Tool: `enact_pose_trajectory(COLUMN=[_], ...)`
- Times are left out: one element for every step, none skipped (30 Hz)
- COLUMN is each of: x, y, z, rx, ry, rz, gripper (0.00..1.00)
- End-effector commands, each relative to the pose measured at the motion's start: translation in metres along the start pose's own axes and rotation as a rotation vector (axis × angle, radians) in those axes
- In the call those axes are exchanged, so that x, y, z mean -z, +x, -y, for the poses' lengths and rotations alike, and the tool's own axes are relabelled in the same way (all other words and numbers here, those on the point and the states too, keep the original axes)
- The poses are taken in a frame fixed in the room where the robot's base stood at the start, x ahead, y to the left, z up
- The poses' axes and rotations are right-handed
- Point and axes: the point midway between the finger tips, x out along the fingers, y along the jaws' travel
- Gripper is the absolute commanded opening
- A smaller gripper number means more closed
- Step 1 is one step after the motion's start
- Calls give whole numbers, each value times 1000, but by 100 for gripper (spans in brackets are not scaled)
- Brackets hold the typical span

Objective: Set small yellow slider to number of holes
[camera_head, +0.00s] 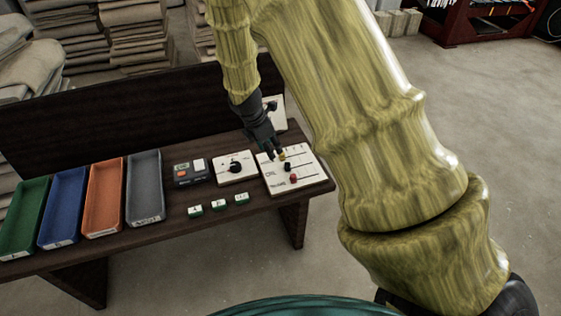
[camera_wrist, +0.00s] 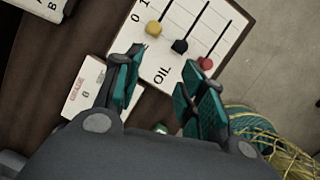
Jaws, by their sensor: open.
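The white slider panel (camera_head: 315,181) lies at the right end of the bench, with three slots. Its small yellow slider (camera_head: 282,156) is the farthest of three knobs; a black slider (camera_head: 287,166) and a red slider (camera_head: 293,178) follow. In the wrist view the yellow slider (camera_wrist: 154,28) sits at the end of its slot near the printed "0 1". My gripper (camera_wrist: 163,82) is open and empty, its teal fingers over the panel's edge by the word "OIL". In the head view my gripper (camera_head: 270,151) is close beside the yellow slider. No holes are recognisable.
Left of the panel are a dial panel (camera_head: 224,175), a small grey device (camera_head: 189,172) and several coloured trays, including an orange tray (camera_head: 103,198). Small green-and-white blocks (camera_head: 218,204) lie in front. A white card (camera_head: 277,112) stands behind my gripper.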

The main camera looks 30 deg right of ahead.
Motion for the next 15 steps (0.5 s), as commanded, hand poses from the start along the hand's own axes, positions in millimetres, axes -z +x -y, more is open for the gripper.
enact_pose_trajectory(x=[-6,-10,-15,-18,-20,-23,-24,-25,-26,-26,-26,-26,-26,-26,-26], y=[-1,-4,-8,-10,-13,-14,-14,-14,-12,-10,-6,-1,3,7,14], z=[-8,-11,-14,-16,-18,-19,-19,-20,-20,-20,-19,-19,-19,-19,-19], rx=[-5,-6,-4,-5,-5,-3,-2,-1,-1,0,1,1,1,0,1], ry=[-32,-51,-70,-83,-91,-101,-107,-110,-112,-112,-112,-112,-111,-111,-111], rz=[20,30,41,48,53,59,62,64,65,65,65,64,64,64,64], gripper=[40,40,40,40,40,40,40,40,40,40,40,40,40,40,40])
